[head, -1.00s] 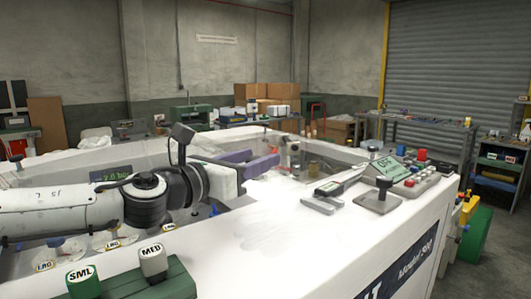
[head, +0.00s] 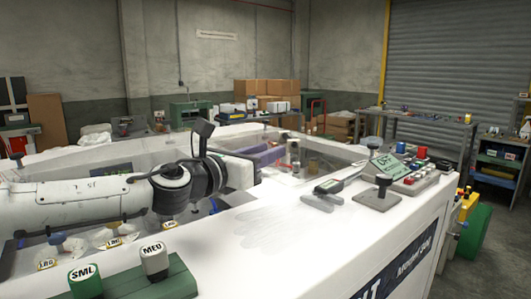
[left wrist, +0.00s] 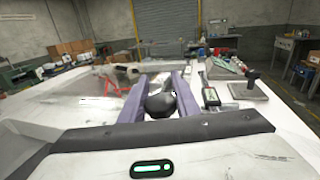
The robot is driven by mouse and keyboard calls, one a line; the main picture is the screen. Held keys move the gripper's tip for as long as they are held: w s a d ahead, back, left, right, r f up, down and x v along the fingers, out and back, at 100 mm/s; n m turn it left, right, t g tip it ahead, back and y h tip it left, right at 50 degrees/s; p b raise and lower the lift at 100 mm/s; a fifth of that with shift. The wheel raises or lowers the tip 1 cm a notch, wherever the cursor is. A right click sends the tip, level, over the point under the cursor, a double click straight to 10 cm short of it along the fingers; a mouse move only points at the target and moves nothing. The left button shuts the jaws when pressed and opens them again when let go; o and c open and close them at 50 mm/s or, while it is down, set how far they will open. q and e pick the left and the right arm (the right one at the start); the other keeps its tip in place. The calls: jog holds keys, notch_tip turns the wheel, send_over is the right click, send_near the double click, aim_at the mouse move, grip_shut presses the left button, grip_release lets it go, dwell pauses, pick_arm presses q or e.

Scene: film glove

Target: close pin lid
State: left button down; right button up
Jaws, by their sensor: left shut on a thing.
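My left gripper (head: 272,153) reaches in from the left over the white machine top (head: 285,215). Its purple fingers are at the near side of a clear-walled opening (head: 325,158). In the left wrist view, the fingers (left wrist: 160,85) stand on both sides of a dark rounded knob (left wrist: 158,103), and the gripper is shut on it. A clear, faintly reflective panel (left wrist: 75,95) lies to the left of the fingers. I cannot tell surely whether the knob belongs to this panel, or how far the lid is open. My right gripper is not in view.
A digital gauge (head: 328,187) and a black-knobbed plate (head: 378,195) lie right of the opening. A control box with coloured buttons (head: 415,170) stands beyond. The front middle top is clear.

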aim_at(267, 195)
pick_arm(q)
jog(key=shift+g+y, duration=0.4)
jog(key=shift+g, duration=0.1)
jog(key=shift+w+d+f, duration=0.1)
jog(key=shift+d+f, duration=0.05)
jog(key=shift+f, duration=1.55)
jog(key=shift+d+f, duration=0.15)
jog(key=shift+f, duration=1.55)
jog(key=c, duration=1.4)
grip_release()
jog(key=shift+o, duration=0.2)
jog(key=shift+a+f, duration=0.1)
jog(key=v, duration=0.7)
jog(key=b+v, duration=0.1)
jog(key=v, duration=0.2)
jog(key=shift+r, duration=0.35)
jog(key=p+x, duration=0.1)
jog(key=x, duration=0.8)
jog(key=shift+w+d, duration=0.3)
jog(key=shift+t+h, duration=0.3)
jog(key=shift+t, duration=0.1)
jog(key=shift+a+r, duration=0.15)
jog(key=shift+r, duration=2.6)
